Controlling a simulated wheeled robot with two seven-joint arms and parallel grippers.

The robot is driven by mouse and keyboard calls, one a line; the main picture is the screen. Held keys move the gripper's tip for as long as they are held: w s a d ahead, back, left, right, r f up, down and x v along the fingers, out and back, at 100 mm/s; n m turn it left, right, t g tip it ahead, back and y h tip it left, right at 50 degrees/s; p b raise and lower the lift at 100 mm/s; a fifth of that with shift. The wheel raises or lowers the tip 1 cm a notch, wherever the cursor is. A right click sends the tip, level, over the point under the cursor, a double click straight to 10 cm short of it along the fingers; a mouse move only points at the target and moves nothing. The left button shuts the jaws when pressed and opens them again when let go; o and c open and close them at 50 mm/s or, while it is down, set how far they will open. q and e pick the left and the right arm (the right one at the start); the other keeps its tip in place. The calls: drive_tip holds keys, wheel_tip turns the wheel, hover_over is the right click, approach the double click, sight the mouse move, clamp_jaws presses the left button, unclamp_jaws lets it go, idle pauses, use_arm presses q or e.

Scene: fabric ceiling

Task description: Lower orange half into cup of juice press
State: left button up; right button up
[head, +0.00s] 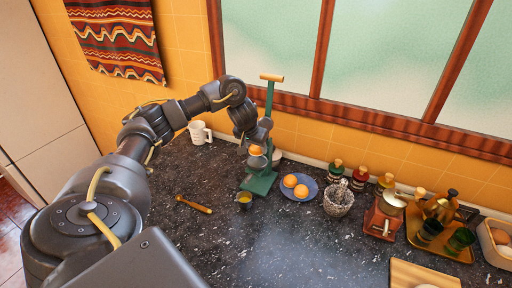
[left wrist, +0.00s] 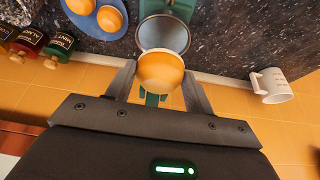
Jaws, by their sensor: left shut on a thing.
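The green juice press (head: 263,184) stands on the dark counter by the wall, its lever upright with a wooden handle on top. Its metal cup (head: 257,163) shows just below my left gripper (head: 256,147). My left gripper is shut on an orange half (head: 256,151), held above the cup. In the left wrist view, the orange half (left wrist: 161,72) sits between the two fingers with its rounded side facing the camera. It overlaps the near rim of the round cup (left wrist: 163,34), so I cannot tell the exact gap. My right gripper is not in view.
A blue plate (head: 299,197) with orange halves stands right of the press. A white mug (head: 199,133) stands behind left. Bottles and a grinder (head: 383,215) are further right.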

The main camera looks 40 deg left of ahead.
sight(256, 154)
use_arm(q)
drive_tip(key=shift+s+b+x, duration=0.2)
drive_tip(key=shift+b+x, duration=0.9)
drive_tip(key=shift+x, duration=0.1)
drive_tip(key=shift+s+d+f+b, duration=0.15)
drive_tip(key=shift+f+b, duration=0.15)
drive_tip(key=shift+f, duration=0.85)
drive_tip(key=shift+f+p, duration=0.2)
drive_tip(key=shift+p, duration=0.2)
